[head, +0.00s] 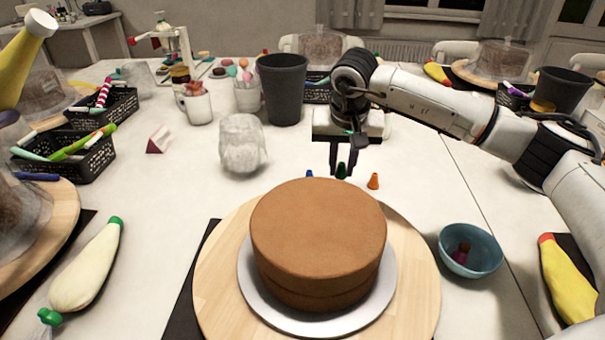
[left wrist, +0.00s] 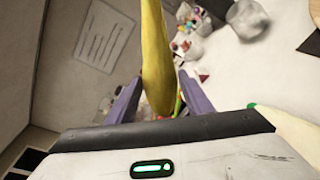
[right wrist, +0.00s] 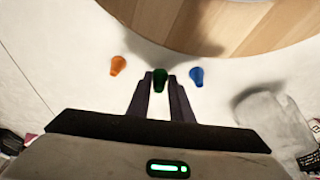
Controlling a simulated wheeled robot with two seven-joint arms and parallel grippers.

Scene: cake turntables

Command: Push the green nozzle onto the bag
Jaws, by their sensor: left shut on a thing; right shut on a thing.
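The green nozzle (head: 341,171) is between the fingers of my right gripper (head: 342,160), behind the chocolate cake. My right gripper is shut on it; the nozzle also shows in the right wrist view (right wrist: 160,80). I cannot tell whether it still touches the table. A yellow piping bag (head: 15,66) with a white tip is raised at the far upper left of the head view, tip up. My left gripper (left wrist: 157,85) is shut on this yellow bag (left wrist: 154,45) in the left wrist view. The nozzle and the raised bag are far apart.
An orange nozzle (head: 373,181) and a blue nozzle (right wrist: 197,76) stand either side of the green one. The cake (head: 318,230) fills the front middle on a wooden turntable (head: 418,285). A cream bag (head: 88,268) lies left, a blue bowl (head: 470,250) right.

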